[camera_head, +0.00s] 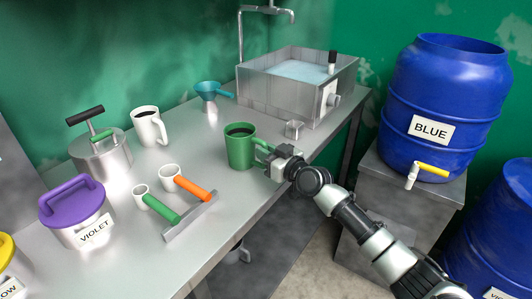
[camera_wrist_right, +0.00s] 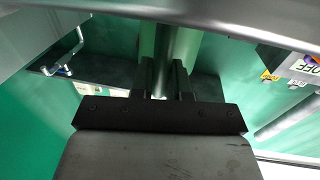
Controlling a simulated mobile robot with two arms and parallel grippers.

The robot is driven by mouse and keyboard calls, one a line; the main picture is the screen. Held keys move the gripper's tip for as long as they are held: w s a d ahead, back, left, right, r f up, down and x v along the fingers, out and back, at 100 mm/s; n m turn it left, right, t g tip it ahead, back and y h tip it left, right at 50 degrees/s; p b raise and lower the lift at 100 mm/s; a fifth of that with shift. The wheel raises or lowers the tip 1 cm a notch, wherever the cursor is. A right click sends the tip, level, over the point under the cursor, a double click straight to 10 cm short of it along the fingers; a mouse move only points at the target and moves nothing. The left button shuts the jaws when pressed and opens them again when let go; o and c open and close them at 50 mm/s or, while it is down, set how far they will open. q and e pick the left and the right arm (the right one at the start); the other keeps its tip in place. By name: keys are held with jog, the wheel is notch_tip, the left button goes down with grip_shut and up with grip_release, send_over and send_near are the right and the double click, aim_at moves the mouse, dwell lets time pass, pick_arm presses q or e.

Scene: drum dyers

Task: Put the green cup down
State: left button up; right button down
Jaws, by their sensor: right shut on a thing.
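The green cup (camera_head: 240,150) is upright, with dark contents near its rim, over the right part of the steel counter (camera_head: 190,235). I cannot tell whether its base touches the counter. My right gripper (camera_head: 270,158) comes in from the right and is shut on the cup's handle. In the right wrist view the fingers (camera_wrist_right: 163,80) close on a greenish upright piece that looks like the handle. My left gripper is not in view.
A white mug (camera_head: 149,127), blue funnel (camera_head: 208,90) and steel sink (camera_head: 272,90) stand behind. A violet-lidded pot (camera_head: 75,212) is at left. A blue drum (camera_head: 447,105) stands at right.

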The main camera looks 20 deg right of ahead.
jog(key=shift+f, duration=0.15)
jog(key=c, duration=1.1)
grip_release()
jog(key=shift+r, duration=0.25)
jog(key=v, duration=1.2)
jog(key=shift+f, duration=0.1)
